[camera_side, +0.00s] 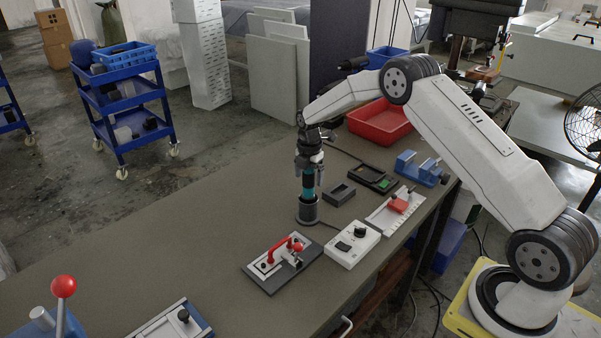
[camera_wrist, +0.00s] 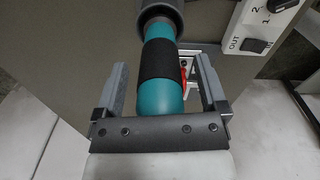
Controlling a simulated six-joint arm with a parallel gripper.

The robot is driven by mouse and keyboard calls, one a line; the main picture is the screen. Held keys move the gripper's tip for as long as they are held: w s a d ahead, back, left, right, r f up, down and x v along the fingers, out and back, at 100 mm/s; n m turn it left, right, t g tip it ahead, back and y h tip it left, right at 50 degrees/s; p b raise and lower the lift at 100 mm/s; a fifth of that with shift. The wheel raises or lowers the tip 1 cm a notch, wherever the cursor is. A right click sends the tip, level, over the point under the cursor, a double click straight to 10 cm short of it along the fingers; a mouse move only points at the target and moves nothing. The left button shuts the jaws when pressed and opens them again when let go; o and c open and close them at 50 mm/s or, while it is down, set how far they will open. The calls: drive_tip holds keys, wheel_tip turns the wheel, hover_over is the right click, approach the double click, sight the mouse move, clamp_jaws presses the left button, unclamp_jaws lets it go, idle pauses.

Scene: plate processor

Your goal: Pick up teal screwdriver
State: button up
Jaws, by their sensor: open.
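The teal screwdriver (camera_side: 308,183) stands upright in a dark round holder (camera_side: 307,212) on the table. Its handle is teal with a black grip band, and its lower part is hidden in the holder. My gripper (camera_side: 308,182) is above the holder, with its fingers down around the upper handle. In the wrist view the screwdriver handle (camera_wrist: 160,75) lies between the two grey fingers of my gripper (camera_wrist: 161,85). A gap shows on each side of the handle, so the jaws are open and not closed on it.
A white box with a knob (camera_side: 352,245) and a red-handled clamp fixture (camera_side: 282,262) stand in front of the holder. A small grey block (camera_side: 339,194) is to its right. A red bin (camera_side: 380,122) is behind.

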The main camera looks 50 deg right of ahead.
idle(0.3)
clamp_jaws()
drive_tip(key=shift+r, duration=0.2)
wheel_tip(320, 180, up, 10)
drive_tip(key=shift+f, duration=0.1)
idle(0.7)
idle(0.4)
